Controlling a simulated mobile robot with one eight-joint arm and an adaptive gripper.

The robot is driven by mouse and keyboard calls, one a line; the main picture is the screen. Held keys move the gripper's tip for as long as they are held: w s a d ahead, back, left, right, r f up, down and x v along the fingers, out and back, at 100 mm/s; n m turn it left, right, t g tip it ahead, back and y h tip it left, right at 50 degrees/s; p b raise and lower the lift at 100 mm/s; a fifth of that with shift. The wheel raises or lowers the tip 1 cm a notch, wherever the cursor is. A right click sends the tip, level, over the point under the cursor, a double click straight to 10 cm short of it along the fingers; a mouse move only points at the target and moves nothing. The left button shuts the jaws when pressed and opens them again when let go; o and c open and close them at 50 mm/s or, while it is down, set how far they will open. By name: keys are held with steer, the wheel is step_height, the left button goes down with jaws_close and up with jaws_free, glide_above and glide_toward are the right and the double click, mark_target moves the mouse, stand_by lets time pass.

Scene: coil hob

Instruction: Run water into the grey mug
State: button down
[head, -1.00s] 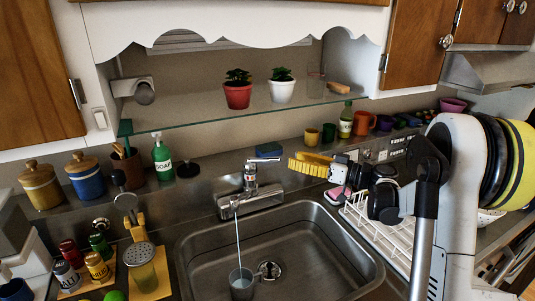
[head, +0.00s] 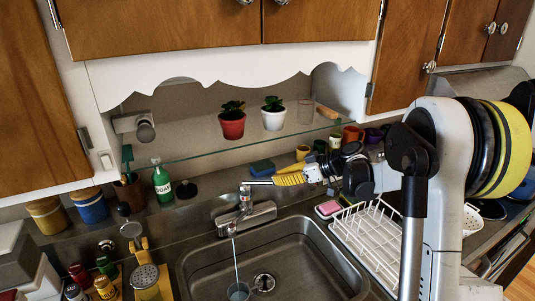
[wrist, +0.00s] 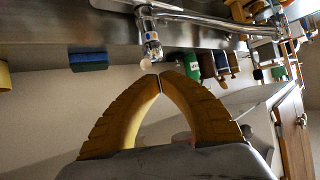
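The grey mug (head: 238,292) stands in the sink basin, cut off by the bottom edge of the head view. A thin stream of water (head: 235,258) runs from the tap (head: 246,212) down into it. The water level cannot be made out. My gripper (head: 274,181) has yellow fingers and is at the right end of the tap's lever (head: 258,183). In the wrist view my gripper (wrist: 160,77) is shut and empty, its tips together just by the tap (wrist: 150,40) and a pale round knob (wrist: 147,63). Whether they touch is unclear.
The steel sink (head: 318,262) has a drain beside the mug. A white dish rack (head: 375,232) and a pink sponge (head: 329,208) are to the right. A blue sponge (head: 262,167) lies behind the tap. A glass shelf with potted plants hangs above.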

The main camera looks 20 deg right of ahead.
mark_target(258, 182)
step_height(258, 182, up, 8)
steer(key=n+g+h+p, duration=0.25)
steer(key=h+p, duration=0.25)
steer(key=p, duration=0.5)
steer(key=shift+h, duration=0.3)
steer(key=x, duration=1)
steer(key=shift+d+f, duration=0.2)
steer(key=shift+d, duration=0.15)
steer(key=shift+s+d+f+b, duration=0.15)
steer(key=shift+d+f+b, duration=0.1)
steer(key=shift+f+b, duration=0.65)
steer(key=shift+r, duration=0.3)
